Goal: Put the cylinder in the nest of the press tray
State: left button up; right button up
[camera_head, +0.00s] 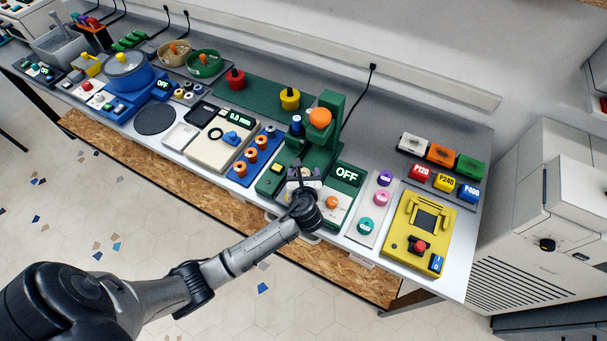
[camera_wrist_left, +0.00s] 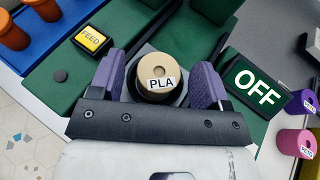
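There the cylinder is mostly hidden by the gripper. My right gripper is in neither view.
A yellow FEED button (camera_wrist_left: 91,40) is left of the gripper, and an OFF display (camera_head: 346,174) is right of it. A blue rack of orange cylinders (camera_head: 240,171) stands to the left. A panel with coloured cylinders (camera_head: 363,230) and a yellow device (camera_head: 405,250) lie to the right.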

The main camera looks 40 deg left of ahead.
pick_arm(q)
jog(key=shift+r, duration=0.1)
jog(key=shift+s+d+r, duration=0.15)
jog(key=p+v, duration=0.2)
jog(key=v, duration=0.9)
jog(key=s+d+f+n+g+h, duration=0.1)
jog(key=s+f+n+g+h, duration=0.1)
jog(key=s+n, duration=0.9)
jog(key=s+d+f+n+g+h, duration=0.2)
jog(key=s+n+g+h, duration=0.2)
jog(key=s+n+h, duration=0.3)
jog(key=shift+s+n+h, duration=0.3)
jog(key=shift+s+n, duration=2)
jog(key=shift+n, duration=1.4)
jog(key=shift+c, duration=0.3)
